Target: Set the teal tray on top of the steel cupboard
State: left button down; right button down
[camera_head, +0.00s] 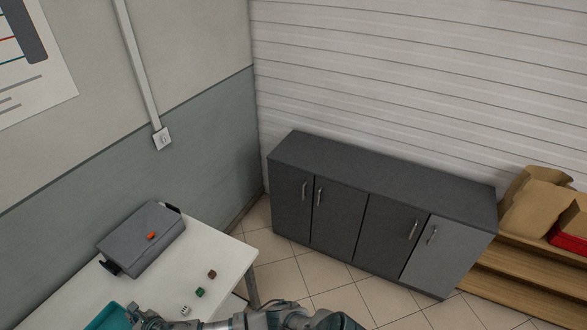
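The teal tray (103,320) is at the bottom left on the white table, and only its upper part shows because the picture's edge cuts it off. My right gripper (136,314) is at the tray's right edge, with its arm coming in along the bottom from the right. It looks in contact with the tray's rim, but I cannot tell whether its fingers are closed on it. The steel cupboard (345,158) is dark grey with several doors and stands against the white slatted wall. Its top is bare. My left gripper is not in view.
A grey case (140,240) with an orange piece on its lid lies on the white table (228,262). Small brown, green and pale items lie near the table's right side. Tiled floor (315,275) separates table and cupboard. Brown sacks (535,208) sit on wooden boards at right.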

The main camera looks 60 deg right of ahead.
aim_at(377, 176)
jog(key=z, duration=2.45)
jog(key=i+z, duration=0.3)
jog(key=i+j+z, duration=0.3)
jog(key=i, duration=0.15)
jog(key=i+j, duration=0.2)
jog(key=i, duration=0.3)
jog(key=i+j, duration=0.15)
jog(key=i, duration=0.3)
jog(key=i+j, duration=0.2)
jog(key=i, duration=0.3)
